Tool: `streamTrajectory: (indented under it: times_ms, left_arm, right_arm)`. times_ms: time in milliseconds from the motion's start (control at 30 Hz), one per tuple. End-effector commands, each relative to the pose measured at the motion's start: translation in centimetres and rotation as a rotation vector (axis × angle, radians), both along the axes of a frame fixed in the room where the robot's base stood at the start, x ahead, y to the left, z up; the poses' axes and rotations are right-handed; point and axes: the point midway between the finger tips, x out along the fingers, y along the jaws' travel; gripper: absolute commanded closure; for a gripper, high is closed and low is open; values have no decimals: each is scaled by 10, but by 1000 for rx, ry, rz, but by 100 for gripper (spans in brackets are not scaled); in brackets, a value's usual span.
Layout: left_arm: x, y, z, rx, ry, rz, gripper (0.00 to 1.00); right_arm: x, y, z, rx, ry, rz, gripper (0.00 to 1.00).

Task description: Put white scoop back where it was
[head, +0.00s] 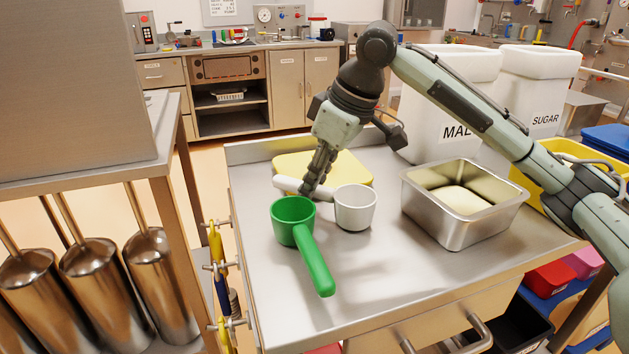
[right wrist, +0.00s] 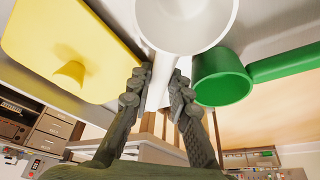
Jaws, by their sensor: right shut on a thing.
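The white scoop (head: 356,209) is over the steel table top, its cup upright and its handle toward the left. My right gripper (head: 311,188) comes down from above, shut on the scoop's handle. In the right wrist view the fingers (right wrist: 160,88) pinch the handle from both sides, and the scoop's cup (right wrist: 185,22) is beyond them. I cannot tell whether the scoop touches the table. A green scoop (head: 293,221) is just left of the white cup, its handle toward the front. My left gripper is not in view.
A yellow flat piece (head: 290,163) with a raised knob in the wrist view lies behind the scoops. A steel pan (head: 430,212) with pale contents stands right. White bins (head: 535,85) stand behind it. The table's front middle is clear.

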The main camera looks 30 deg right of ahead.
Motion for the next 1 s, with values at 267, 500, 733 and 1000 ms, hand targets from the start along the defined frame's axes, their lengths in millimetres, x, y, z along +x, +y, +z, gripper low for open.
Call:
streamTrajectory:
  times_ms: [267, 500, 733, 1000]
  left_arm:
    - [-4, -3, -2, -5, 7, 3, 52]
    - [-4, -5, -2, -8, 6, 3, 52]
    - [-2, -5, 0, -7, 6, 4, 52]
    - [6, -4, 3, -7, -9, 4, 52]
  right_arm:
    - [0, 0, -2, -1, 1, 0, 73]
    - [0, 0, 3, 0, -1, 0, 73]
    - [-10, -9, 38, 1, -5, -2, 73]
    - [-28, -21, 90, 0, -4, -1, 73]
